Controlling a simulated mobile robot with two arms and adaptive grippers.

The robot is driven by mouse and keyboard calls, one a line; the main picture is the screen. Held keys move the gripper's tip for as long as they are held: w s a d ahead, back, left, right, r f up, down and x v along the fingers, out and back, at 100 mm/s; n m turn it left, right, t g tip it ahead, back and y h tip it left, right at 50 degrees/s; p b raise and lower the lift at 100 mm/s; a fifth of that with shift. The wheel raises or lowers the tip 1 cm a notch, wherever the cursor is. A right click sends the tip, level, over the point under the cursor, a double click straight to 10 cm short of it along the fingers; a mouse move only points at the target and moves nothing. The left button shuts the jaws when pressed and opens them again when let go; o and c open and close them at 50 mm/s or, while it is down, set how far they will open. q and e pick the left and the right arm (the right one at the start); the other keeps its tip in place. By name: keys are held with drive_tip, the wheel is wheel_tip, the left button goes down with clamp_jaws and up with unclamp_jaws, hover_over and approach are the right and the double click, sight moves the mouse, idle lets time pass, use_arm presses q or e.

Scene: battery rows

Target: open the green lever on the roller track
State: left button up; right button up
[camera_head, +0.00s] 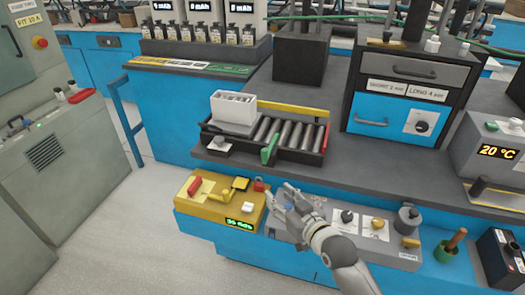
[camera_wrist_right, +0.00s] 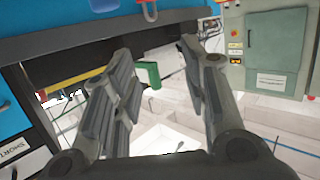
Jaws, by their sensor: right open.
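The green lever (camera_head: 269,150) stands upright at the front edge of the roller track (camera_head: 322,143), near the middle of its length. It also shows in the right wrist view (camera_wrist_right: 150,73), between my two fingers and beyond them. My right gripper (camera_head: 282,193) is open and empty. It is in front of and below the lever in the head view, apart from it, over the front of the bench. A white block-like box (camera_head: 234,108) sits on the left end of the track. My left gripper is in neither view.
A yellow unit (camera_head: 212,205) with a small display is left of my right gripper. A grey panel (camera_head: 370,232) with knobs lies under my right arm. A drawer cabinet (camera_head: 408,85) stands behind right.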

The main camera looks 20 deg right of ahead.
sight(266, 153)
drive_tip(key=w+d+r+t, duration=0.2)
drive_tip(key=w+r+t, duration=0.15)
drive_tip(key=r, duration=0.25)
drive_tip(key=shift+g, duration=0.45)
drive_tip(key=w, duration=0.3)
drive_tip(key=w+a, duration=0.1)
drive_tip(key=w, duration=0.3)
drive_tip(key=w+a+p, duration=0.1)
drive_tip(key=w, duration=0.2)
drive_tip(key=shift+w+a+f, duration=0.1)
drive_tip(key=shift+w+a, duration=0.1)
drive_tip(key=shift+a, duration=0.05)
drive_tip(key=shift+c, duration=0.3)
clamp_jaws()
